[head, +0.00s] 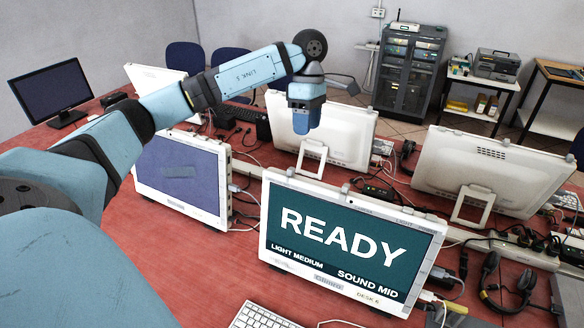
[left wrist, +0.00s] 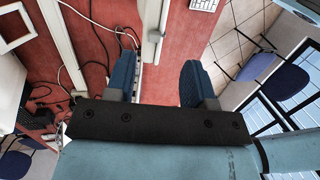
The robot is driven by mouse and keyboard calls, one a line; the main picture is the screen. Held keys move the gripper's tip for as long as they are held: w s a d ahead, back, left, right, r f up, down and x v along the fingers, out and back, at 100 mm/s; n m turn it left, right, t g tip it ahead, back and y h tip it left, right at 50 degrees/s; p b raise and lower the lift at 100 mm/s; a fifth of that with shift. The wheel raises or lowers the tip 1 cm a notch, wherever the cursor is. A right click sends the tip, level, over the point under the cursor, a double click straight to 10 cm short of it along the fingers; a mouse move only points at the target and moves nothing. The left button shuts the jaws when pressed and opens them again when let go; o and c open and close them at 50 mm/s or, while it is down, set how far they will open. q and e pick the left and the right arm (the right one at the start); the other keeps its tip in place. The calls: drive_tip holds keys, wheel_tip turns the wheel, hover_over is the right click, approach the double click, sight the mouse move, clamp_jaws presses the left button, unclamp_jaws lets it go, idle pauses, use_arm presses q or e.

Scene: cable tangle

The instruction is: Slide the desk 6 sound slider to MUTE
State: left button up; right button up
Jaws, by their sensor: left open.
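The desk 6 monitor (head: 352,240) stands on the red desk. Its screen reads READY, LIGHT MEDIUM and SOUND MID, and a DESK 6 label is on its lower bezel. Small raised parts show along its top edge (head: 345,187); I cannot tell which is the sound slider. My left gripper (head: 303,125) points down above and behind this monitor's left part, apart from it. In the left wrist view its two blue fingers (left wrist: 158,78) are spread with nothing held; a white panel edge (left wrist: 151,30) shows between and beyond them. My right gripper is out of view.
A blue-screen monitor (head: 182,178) stands to the left, and white monitor backs (head: 490,170) stand behind. Cables and headphones (head: 507,282) crowd the right side. A keyboard (head: 262,317) lies in front. The red desk (head: 190,265) is clear at front left.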

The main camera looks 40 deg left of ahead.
sight(291, 168)
use_arm(q)
drive_tip(key=shift+y, duration=0.4)
drive_tip(key=s+f, duration=0.1)
drive_tip(key=f, duration=0.3)
drive_tip(key=s+a+f+p, duration=0.1)
drive_tip(key=f, duration=0.3)
drive_tip(key=s+f, duration=0.1)
drive_tip(key=f, duration=0.3)
drive_tip(key=shift+a, duration=0.4)
clamp_jaws()
drive_tip(key=shift+a, duration=0.1)
